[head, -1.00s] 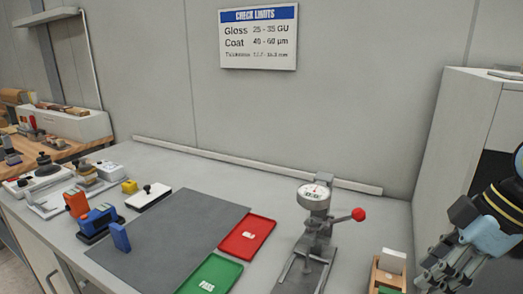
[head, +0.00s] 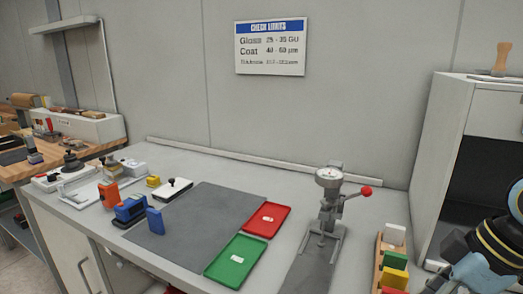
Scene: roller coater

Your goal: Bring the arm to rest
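My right arm shows at the lower right edge of the head view, with its blue and black links beside the tall cabinet. Its gripper fingers are cut off by the bottom edge, so I cannot see whether they are open or shut. My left gripper is not in view. The grey workbench (head: 165,255) lies ahead with nothing of mine over its middle.
A dial gauge stand (head: 329,178) with a red knob is near the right arm. A wooden rack (head: 379,262) of coloured blocks stands beside it. Red (head: 285,211) and green (head: 215,268) trays lie by a grey mat (head: 208,208). A tall cabinet (head: 443,110) bounds the right.

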